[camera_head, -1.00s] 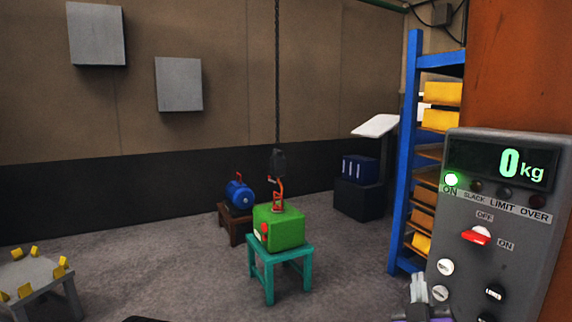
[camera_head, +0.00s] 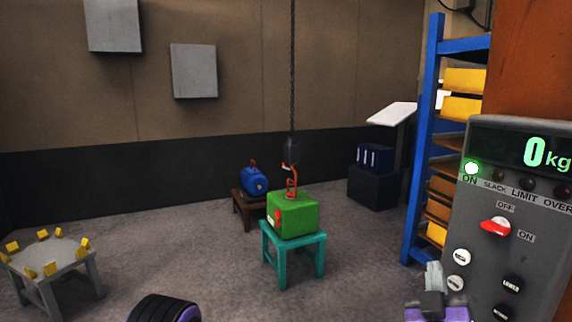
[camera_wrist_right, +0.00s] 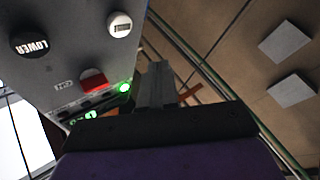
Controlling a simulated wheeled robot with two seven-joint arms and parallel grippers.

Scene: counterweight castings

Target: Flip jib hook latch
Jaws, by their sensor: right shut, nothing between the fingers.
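The jib hook (camera_head: 291,180), orange-red, hangs at the end of a dark chain (camera_head: 292,80) under a dark block (camera_head: 291,149). It is at the top of a green casting (camera_head: 293,214) on a teal stool (camera_head: 314,258). The latch is too small to make out, and I cannot tell whether the hook is engaged. My right gripper (camera_head: 434,276) is shut and empty, in front of the lower left of the grey control box, well short of the hook. Its closed fingers (camera_wrist_right: 156,85) show in the right wrist view beside the box. My left gripper is not seen.
The control box (camera_head: 480,215) shows 0 kg, a lit green ON lamp, a red switch (camera_head: 495,226) and push buttons. A blue rack (camera_head: 423,140) stands behind it. A blue casting (camera_head: 254,180) sits on a brown stool. A grey table (camera_head: 60,258) with yellow blocks is left. Open floor lies between.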

